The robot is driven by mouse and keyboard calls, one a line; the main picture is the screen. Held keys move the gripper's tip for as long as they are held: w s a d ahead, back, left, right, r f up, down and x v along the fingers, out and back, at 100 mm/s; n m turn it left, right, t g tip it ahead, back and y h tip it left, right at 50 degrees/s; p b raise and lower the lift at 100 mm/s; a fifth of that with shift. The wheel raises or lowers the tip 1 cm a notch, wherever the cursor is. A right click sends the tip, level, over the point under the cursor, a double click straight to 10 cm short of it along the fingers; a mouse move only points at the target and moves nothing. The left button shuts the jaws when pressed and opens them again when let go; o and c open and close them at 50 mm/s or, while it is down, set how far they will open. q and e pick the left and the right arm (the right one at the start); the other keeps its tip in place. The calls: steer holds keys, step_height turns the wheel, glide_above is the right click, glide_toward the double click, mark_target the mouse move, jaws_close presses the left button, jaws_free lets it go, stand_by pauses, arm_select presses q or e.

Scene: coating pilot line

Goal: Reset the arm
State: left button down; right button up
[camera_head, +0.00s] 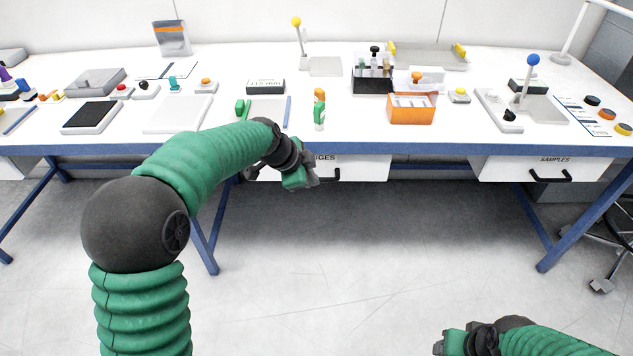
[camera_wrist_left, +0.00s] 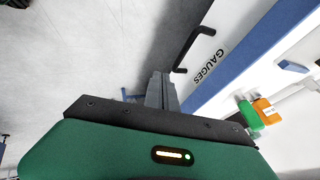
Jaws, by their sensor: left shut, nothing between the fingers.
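My left arm comes in from the left in the head view and reaches toward the table's front edge. My left gripper (camera_head: 303,178) is in front of the drawer (camera_head: 355,167) and partly covers its label. In the left wrist view the fingers (camera_wrist_left: 160,92) are together with nothing between them, and the label reads GAUGES. The gripper appears apart from the drawer handle (camera_wrist_left: 192,48). My right gripper (camera_head: 452,343) is low at the bottom right of the head view, over the floor and cut by the frame edge. Its fingers are too unclear to read.
A SAMPLES drawer (camera_head: 540,168) is at right. The floor between my arms is clear.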

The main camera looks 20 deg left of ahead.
arm_select(q)
steer(key=s+f+n+g+y, duration=0.1)
steer(key=s+f+n, duration=0.3)
steer(key=s, duration=0.5)
steer(key=s+f+n+g+y, duration=0.1)
steer(key=s+f+n, duration=0.3)
steer(key=s, duration=0.5)
steer(key=s+f+n+g+y, duration=0.1)
steer(key=s+f+n, duration=0.3)
steer(key=s, duration=0.5)
step_height(320, 180, up, 18)
steer(key=s+n+p, duration=0.1)
steer(key=n+p, duration=0.1)
steer(key=p, duration=1.5)
steer(key=shift+s+a, duration=0.3)
steer(key=shift+a, duration=0.1)
arm_select(e)
steer(key=w+v, duration=0.2)
steer(key=v, duration=0.6)
steer(key=w+r+v, duration=0.1)
steer(key=v, duration=0.8)
steer(key=shift+w+a, duration=0.15)
steer(key=shift+w, duration=0.05)
arm_select(q)
steer(key=shift+f, duration=0.1)
arm_select(e)
steer(key=shift+f, duration=0.1)
